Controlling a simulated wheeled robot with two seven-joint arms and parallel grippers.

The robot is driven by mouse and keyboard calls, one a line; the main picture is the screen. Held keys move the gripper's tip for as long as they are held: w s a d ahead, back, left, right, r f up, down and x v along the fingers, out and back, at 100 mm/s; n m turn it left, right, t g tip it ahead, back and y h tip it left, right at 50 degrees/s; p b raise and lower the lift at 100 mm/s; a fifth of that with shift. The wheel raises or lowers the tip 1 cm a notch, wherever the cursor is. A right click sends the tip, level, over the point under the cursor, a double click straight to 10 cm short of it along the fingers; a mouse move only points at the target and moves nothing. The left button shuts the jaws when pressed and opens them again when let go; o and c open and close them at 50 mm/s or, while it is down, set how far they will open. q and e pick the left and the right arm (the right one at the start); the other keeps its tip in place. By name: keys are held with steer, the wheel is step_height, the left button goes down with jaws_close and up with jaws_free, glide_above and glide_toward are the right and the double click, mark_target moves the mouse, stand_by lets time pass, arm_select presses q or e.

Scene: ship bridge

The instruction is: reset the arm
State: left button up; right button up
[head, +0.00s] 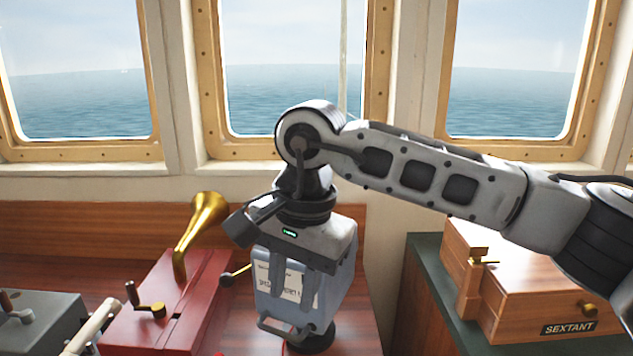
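My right arm comes in from the right and bends down at its wrist. Its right gripper (293,292) points downward over the wooden console at the centre. Its two fingers are apart, with a pale label showing in the gap between them. A blue-grey box (328,290) with this label and a bar handle at its lower front is right behind and below the fingers. I cannot tell whether the fingers touch it. My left gripper is not in view.
A red box with a brass horn (205,215) and crank stands left of the gripper. A grey crank box (45,325) is at the far left. A wooden sextant case (530,290) sits on the green-topped cabinet (425,275) under my forearm. Windows line the back.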

steer(key=s+a+r+m+g+y, duration=0.2)
steer(key=s+a+m+g+y, duration=0.75)
steer(key=y, duration=0.65)
steer(key=w+d+f+m+t+y, duration=0.1)
steer(key=w+d+f+m+t, duration=0.25)
steer(key=m+t, duration=1)
steer(key=w+d+f+m+t+y, duration=0.1)
steer(key=w+d+f+m+t, duration=0.3)
steer(key=m+t, duration=0.95)
steer(key=w+d+f+m+h, duration=0.2)
steer(key=d+f+m+h, duration=0.7)
steer(key=m, duration=0.7)
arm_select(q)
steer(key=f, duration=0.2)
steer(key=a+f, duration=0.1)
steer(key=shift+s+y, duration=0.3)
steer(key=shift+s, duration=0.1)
arm_select(e)
steer(key=s+d+f+m+g+h, duration=0.2)
steer(key=s+d+f+m, duration=0.1)
steer(key=f, duration=0.4)
steer(key=s+d+f+m+g+h, duration=0.3)
steer(key=s+d+f+m, duration=0.1)
steer(key=s+f, duration=0.3)
steer(key=s+d+f+m+g+h, duration=0.3)
steer(key=s+d+f+m, duration=0.1)
steer(key=f, duration=0.3)
steer(key=shift+s+d+f+m, duration=0.15)
steer(key=shift+s+f+m, duration=0.3)
steer(key=shift+s, duration=0.25)
